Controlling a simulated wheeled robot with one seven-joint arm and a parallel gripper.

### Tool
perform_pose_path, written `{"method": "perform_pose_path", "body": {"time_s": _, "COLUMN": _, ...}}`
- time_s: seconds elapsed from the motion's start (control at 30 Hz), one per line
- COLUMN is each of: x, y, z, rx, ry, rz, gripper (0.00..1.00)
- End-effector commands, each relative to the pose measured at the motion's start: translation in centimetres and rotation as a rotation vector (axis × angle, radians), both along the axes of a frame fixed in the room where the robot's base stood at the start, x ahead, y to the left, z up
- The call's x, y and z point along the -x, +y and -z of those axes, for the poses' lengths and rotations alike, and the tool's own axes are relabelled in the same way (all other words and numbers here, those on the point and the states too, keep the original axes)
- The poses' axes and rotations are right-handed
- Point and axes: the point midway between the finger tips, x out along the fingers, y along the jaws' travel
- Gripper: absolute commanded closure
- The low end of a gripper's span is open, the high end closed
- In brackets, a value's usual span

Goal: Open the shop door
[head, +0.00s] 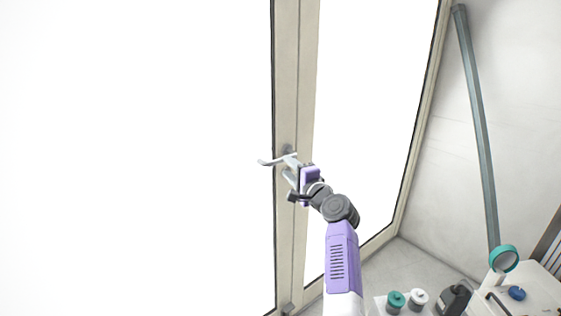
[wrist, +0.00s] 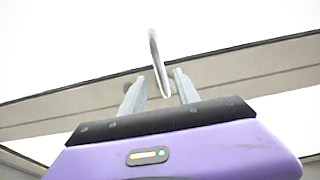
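The shop door has a pale beige frame (head: 286,80) around bright white glass and looks closed, its upright frame against the neighbouring one. A silver lever handle (head: 268,162) sticks out to the left from the frame at mid-picture. My gripper (head: 291,168) is at the handle, at its right part. In the wrist view, the handle (wrist: 156,60) runs between the two grey fingers of my gripper (wrist: 161,90), nearer the right finger. Gaps show on both sides, so the fingers look open around it. Whether the right finger touches it is unclear.
A white wall with a grey-green pipe (head: 478,130) stands at the right. At the lower right are a teal round magnifier (head: 504,258), a green-lidded jar (head: 396,300), a white-lidded jar (head: 418,298) and a dark device (head: 455,299). Some floor shows between the door and these things.

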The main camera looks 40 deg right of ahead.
Motion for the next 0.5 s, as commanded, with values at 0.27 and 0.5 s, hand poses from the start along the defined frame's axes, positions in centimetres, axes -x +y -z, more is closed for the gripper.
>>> {"method": "perform_pose_path", "body": {"time_s": 0.27, "x": -3.9, "y": -0.8, "z": -0.1, "rx": -0.001, "ry": -0.001, "rz": -0.001, "gripper": 0.62}}
{"method": "perform_pose_path", "body": {"time_s": 0.5, "x": -5.8, "y": -1.2, "z": 0.0, "rx": 0.002, "ry": 0.000, "rz": 0.000, "gripper": 0.62}}
